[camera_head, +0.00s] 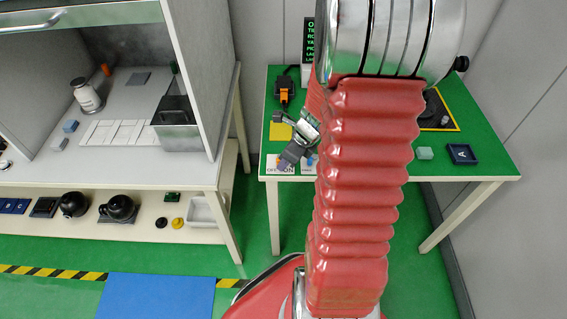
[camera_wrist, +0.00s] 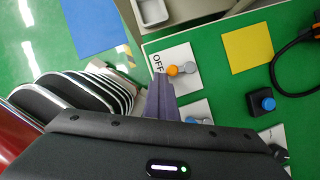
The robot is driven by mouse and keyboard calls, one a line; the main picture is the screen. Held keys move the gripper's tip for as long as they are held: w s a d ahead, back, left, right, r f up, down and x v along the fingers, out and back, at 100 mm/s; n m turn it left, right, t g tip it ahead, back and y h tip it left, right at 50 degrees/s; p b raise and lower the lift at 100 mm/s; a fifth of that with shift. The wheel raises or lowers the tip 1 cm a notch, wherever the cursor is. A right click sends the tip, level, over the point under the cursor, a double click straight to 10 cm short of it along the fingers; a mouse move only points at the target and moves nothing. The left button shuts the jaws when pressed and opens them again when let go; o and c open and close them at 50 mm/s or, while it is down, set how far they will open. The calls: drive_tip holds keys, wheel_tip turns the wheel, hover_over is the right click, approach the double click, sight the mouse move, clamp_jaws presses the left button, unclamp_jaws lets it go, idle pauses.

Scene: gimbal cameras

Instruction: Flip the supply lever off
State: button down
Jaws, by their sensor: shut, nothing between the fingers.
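A white plate (camera_wrist: 182,54) lies on the green table with the word OFF at its left edge in the wrist view. A lever with an orange knob (camera_wrist: 172,71) and a grey rounded part (camera_wrist: 189,67) stands on it. In the head view the plate (camera_head: 271,168) reads OFF and ON, partly covered by my gripper. My gripper (camera_wrist: 163,82) is shut and empty, its tips over the plate's edge close beside the orange knob; I cannot tell if they touch. In the head view it (camera_head: 284,165) points down at the plate. The lever's exact side is unclear.
A second white plate (camera_wrist: 198,108) with a grey-blue part sits beside the first. A blue button on a black box (camera_wrist: 262,102), a yellow square (camera_wrist: 247,47) and a black cable (camera_wrist: 277,82) are close by.

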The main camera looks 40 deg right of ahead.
drive_tip(key=shift+w+d+r, duration=0.1)
drive_tip(key=shift+w+d, duration=0.1)
drive_tip(key=shift+d, duration=0.25)
drive_tip(key=shift+w+d+r, duration=0.1)
drive_tip(key=shift+w+d, duration=0.05)
drive_tip(key=shift+d, duration=0.25)
drive_tip(key=shift+r, duration=0.4)
drive_tip(key=s+r, duration=0.4)
drive_tip(key=r, duration=0.4)
drive_tip(key=shift+s+a, duration=0.25)
drive_tip(key=shift+f, duration=0.1)
